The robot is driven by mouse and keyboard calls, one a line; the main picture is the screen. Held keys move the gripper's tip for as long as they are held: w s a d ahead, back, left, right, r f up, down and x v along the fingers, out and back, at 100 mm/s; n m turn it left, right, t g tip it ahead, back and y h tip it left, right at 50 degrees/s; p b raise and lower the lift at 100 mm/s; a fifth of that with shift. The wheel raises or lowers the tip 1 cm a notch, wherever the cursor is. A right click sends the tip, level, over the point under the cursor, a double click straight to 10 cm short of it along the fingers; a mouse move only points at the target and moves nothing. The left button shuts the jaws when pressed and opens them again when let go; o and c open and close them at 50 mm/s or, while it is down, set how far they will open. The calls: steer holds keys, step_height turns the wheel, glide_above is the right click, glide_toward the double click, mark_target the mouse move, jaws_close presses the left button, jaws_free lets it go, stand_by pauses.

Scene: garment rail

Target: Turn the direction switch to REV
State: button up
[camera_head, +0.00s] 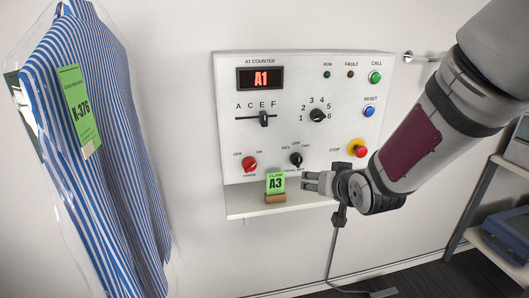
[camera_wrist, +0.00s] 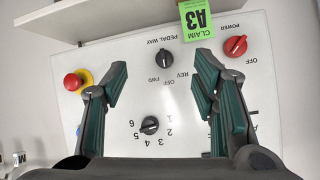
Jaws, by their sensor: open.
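The direction switch (camera_head: 296,159) is a small black knob low on the white panel, with REV, OFF and FWD printed around it. Its pointer is too small to read for certain. In the wrist view, which is upside down, the direction switch (camera_wrist: 163,57) shows between my fingers, under the words PEDAL WAY. My gripper (camera_head: 307,181) is open and empty, just below and right of the switch in the head view. In the wrist view my gripper (camera_wrist: 160,72) has its two green-padded fingers wide apart on either side of the switch, not visibly touching it.
A green A3 claim tag (camera_head: 276,184) stands on the small shelf (camera_head: 245,208) below the panel. A red power knob (camera_head: 250,163) is left of the switch, a red stop button (camera_head: 357,148) right, and a numbered dial (camera_head: 318,115) above. A bagged striped shirt (camera_head: 100,140) hangs left.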

mark_target(299, 162)
steer(key=w+f+m+t, duration=0.1)
steer(key=w+t, duration=0.1)
steer(key=w, duration=0.4)
steer(key=w+f+m+t+y, duration=0.1)
steer(key=w+f+m+t, duration=0.1)
steer(key=w, duration=0.4)
steer(key=w+a+f+m+t, duration=0.1)
steer(key=w+f+m+t, duration=0.1)
steer(key=w, duration=0.5)
steer(key=shift+f, duration=0.2)
steer(key=shift+c, duration=0.3)
steer(key=c, duration=1.1)
